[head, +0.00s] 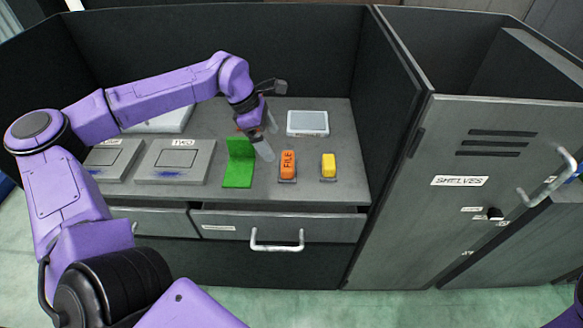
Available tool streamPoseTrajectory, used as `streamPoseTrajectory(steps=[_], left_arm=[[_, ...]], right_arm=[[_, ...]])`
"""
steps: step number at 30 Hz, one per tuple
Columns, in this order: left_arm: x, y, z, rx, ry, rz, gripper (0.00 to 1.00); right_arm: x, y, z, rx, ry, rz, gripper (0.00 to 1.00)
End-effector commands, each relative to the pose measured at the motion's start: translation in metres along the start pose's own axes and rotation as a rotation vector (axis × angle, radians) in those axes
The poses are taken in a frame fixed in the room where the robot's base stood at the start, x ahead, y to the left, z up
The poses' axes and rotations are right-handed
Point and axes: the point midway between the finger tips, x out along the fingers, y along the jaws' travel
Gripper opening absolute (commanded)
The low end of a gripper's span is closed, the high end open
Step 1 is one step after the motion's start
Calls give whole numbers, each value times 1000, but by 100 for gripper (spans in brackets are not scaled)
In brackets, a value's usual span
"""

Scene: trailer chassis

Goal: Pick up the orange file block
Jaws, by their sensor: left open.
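The orange file block (288,164) stands upright on the grey desk top, with the word FILE on its front and a small dark base under it. My left gripper (267,140) is above the desk, just left of the file block and a little behind it. It is open and empty, with its fingers pointing down. It appears apart from the block, though the exact gap in depth is hard to tell. My right gripper is not in view.
A green L-shaped holder (238,170) stands left of the block, and a yellow block (328,166) stands right. A flat grey-white device (308,123) lies behind. Tray TWO (174,162) is at left. A dark partition (388,90) bounds the right, beside the SHELVES cabinet (470,210).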

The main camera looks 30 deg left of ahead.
Motion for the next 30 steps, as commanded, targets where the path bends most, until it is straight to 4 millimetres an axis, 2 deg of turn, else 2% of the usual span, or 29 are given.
streamPoseTrajectory(steps=[4,10,16,19,25,29,30], left_arm=[[29,-1,2,4,6,-6,100],[53,-1,6,4,5,-5,100],[88,0,12,0,5,-4,100],[96,0,11,-1,3,-1,100],[96,0,11,-1,1,1,100],[96,0,11,-1,1,1,58],[96,0,11,-1,1,1,56]], right_arm=[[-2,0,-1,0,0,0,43],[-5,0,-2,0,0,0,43],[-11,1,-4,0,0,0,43],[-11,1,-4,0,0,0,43],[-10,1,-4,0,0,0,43],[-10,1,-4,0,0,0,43],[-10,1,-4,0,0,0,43]])
